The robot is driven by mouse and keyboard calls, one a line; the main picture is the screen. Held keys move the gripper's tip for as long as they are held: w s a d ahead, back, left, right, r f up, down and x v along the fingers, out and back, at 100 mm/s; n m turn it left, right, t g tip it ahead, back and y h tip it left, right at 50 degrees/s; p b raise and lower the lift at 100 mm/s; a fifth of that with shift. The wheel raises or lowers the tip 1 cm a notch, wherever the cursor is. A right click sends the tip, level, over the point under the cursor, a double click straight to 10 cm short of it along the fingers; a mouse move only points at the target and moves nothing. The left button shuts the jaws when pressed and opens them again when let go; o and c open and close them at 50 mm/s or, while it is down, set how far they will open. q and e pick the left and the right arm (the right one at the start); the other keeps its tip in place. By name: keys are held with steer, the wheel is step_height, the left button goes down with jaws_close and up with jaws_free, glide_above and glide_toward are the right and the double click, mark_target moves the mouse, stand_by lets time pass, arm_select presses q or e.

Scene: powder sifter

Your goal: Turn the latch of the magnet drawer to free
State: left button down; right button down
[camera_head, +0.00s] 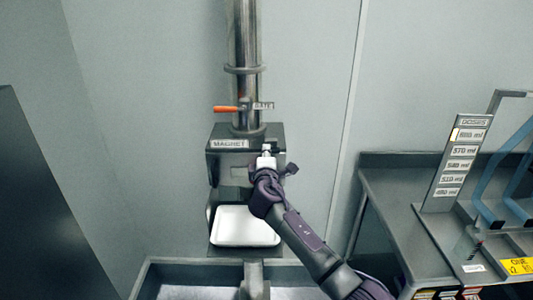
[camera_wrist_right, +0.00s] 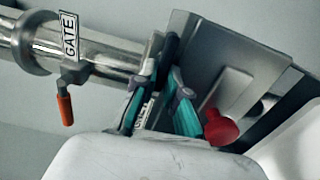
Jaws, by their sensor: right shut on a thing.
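The magnet housing (camera_head: 220,160) is a dark grey box under the vertical steel pipe, with a MAGNET label (camera_head: 230,144) on its upper front. My right gripper (camera_head: 266,150) is at the front of the housing, right of the label. In the right wrist view its two teal-padded fingers (camera_wrist_right: 157,85) are close together against the housing, with part of the label between them. It is shut on the latch, which the fingers mostly hide, so I cannot tell its angle. A red knob (camera_wrist_right: 221,128) stands just beside the fingers. My left gripper is not in view.
An orange gate handle (camera_head: 226,109) sticks out from the pipe above; it also shows in the right wrist view (camera_wrist_right: 65,108). A white tray (camera_head: 240,228) sits below the housing. A grey bench (camera_head: 395,190) with a doses board (camera_head: 457,160) stands at right.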

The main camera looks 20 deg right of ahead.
steer(key=shift+f, duration=0.1)
steer(key=c, duration=1.2)
jaws_free()
steer(key=shift+s, duration=0.1)
steer(key=v, duration=1.2)
